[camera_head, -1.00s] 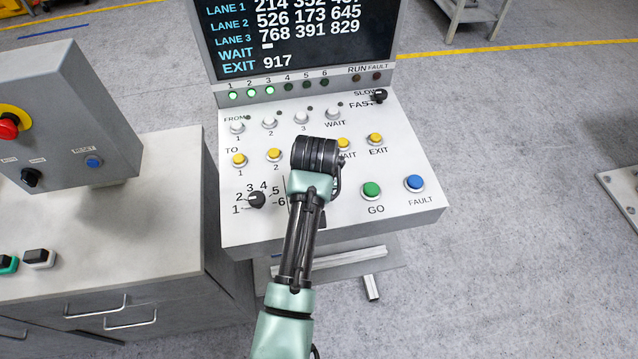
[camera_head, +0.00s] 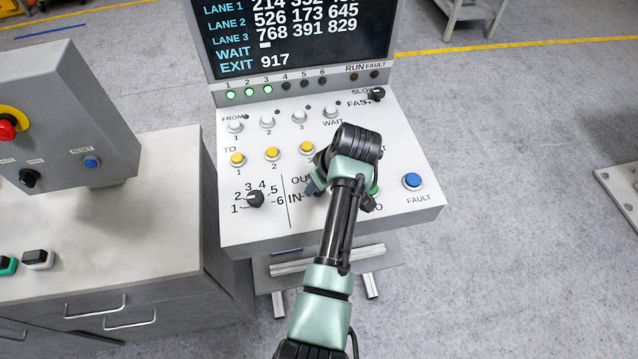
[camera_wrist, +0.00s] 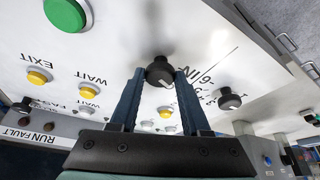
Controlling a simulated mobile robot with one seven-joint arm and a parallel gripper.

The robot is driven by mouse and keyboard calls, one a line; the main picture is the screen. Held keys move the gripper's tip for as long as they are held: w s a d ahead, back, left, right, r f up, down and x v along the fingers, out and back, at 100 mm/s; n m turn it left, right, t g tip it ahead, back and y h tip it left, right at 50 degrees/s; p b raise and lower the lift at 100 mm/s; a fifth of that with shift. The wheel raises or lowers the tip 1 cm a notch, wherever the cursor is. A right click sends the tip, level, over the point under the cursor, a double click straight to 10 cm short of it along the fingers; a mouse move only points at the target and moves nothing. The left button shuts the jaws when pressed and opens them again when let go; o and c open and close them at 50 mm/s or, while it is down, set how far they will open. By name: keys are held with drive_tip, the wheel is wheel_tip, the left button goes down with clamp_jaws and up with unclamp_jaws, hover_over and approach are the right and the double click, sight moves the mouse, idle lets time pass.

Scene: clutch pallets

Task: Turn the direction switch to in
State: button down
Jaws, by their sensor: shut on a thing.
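The direction switch is a black rotary knob (camera_wrist: 159,72) on the sloped white panel, beside the IN lettering in the wrist view. My gripper (camera_wrist: 161,76) has its two dark blue fingers on either side of this knob, shut on it. A pale mark shows on the knob's edge, but I cannot tell clearly which way it points. In the head view my gripper (camera_head: 314,184) is low over the panel, right of the partly covered OUT and IN labels. My wrist hides the switch there.
The numbered rotary knob (camera_head: 255,199) is left of my gripper. Yellow buttons (camera_head: 272,154) and white buttons (camera_head: 267,122) stand in rows behind. The green GO button (camera_wrist: 66,13) is close by, and the blue FAULT button (camera_head: 412,181) is at right.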

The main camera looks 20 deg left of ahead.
drive_tip(key=shift+w+n+g+y+b, duration=0.15)
drive_tip(key=shift+n+g+b, duration=0.35)
drive_tip(key=shift+n, duration=0.55)
drive_tip(key=shift+w+n+g+y+b, duration=0.1)
drive_tip(key=shift+n+g+y+b, duration=0.2)
drive_tip(key=shift+n+b, duration=0.55)
drive_tip(key=shift+n, duration=0.3)
drive_tip(key=shift+c, duration=1.9)
unclamp_jaws()
drive_tip(key=shift+r, duration=0.1)
drive_tip(key=v, duration=1.3)
drive_tip(key=shift+a, duration=0.15)
